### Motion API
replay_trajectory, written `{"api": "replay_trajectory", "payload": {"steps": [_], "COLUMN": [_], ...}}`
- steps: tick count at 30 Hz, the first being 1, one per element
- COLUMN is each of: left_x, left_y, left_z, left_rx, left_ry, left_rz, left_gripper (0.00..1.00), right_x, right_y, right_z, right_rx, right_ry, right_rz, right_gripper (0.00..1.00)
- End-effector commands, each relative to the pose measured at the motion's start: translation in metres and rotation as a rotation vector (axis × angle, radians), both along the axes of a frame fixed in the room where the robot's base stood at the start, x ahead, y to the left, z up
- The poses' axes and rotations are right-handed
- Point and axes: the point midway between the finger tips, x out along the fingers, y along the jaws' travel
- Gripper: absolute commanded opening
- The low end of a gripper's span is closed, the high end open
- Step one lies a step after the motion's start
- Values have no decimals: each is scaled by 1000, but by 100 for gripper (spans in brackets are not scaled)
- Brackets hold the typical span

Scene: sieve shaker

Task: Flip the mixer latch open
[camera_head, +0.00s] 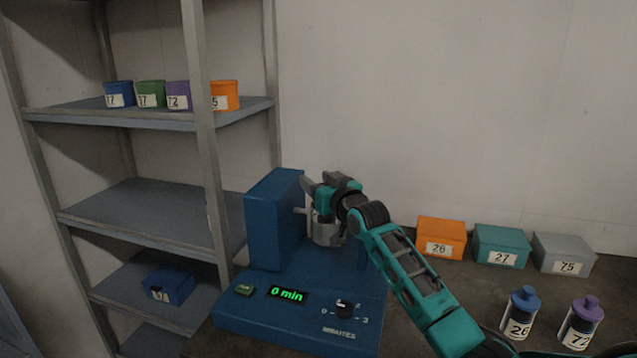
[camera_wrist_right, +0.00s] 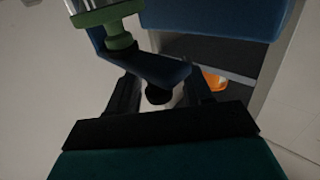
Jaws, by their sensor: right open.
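The mixer (camera_head: 262,222) is a blue machine with a green "0 min" display, standing on the dark bench. A silver cylinder (camera_head: 325,232) sits in its middle, partly behind my right arm. My right gripper (camera_head: 310,190) is at the top of the mixer, beside its tall blue block. In the right wrist view, a dark blue latch-like arm (camera_wrist_right: 160,70) with a dark round knob (camera_wrist_right: 157,95) reaches between the open fingers of the right gripper (camera_wrist_right: 162,90). Whether a finger touches it I cannot tell. The latch is hidden in the head view. My left gripper is not in view.
Orange (camera_head: 441,238), teal (camera_head: 501,246) and grey (camera_head: 564,254) boxes stand along the wall at right. A blue-capped bottle (camera_head: 521,312) and a purple-capped bottle (camera_head: 581,323) stand in front. A metal shelf (camera_head: 140,205) with small boxes is at left.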

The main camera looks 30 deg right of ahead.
Motion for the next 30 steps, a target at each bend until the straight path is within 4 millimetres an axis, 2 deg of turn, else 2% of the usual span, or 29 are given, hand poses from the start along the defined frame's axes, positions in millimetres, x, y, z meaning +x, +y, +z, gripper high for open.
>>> {"api": "replay_trajectory", "payload": {"steps": [6,21,30], "left_x": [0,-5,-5], "left_y": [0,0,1], "left_z": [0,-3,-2], "left_rx": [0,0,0], "left_ry": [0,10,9], "left_rz": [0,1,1], "left_gripper": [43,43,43], "right_x": [0,0,0], "right_y": [0,0,0], "right_z": [0,1,1], "right_rx": [0,0,-1], "right_ry": [-1,-2,-3], "right_rz": [0,0,0], "right_gripper": [49,1,0]}}
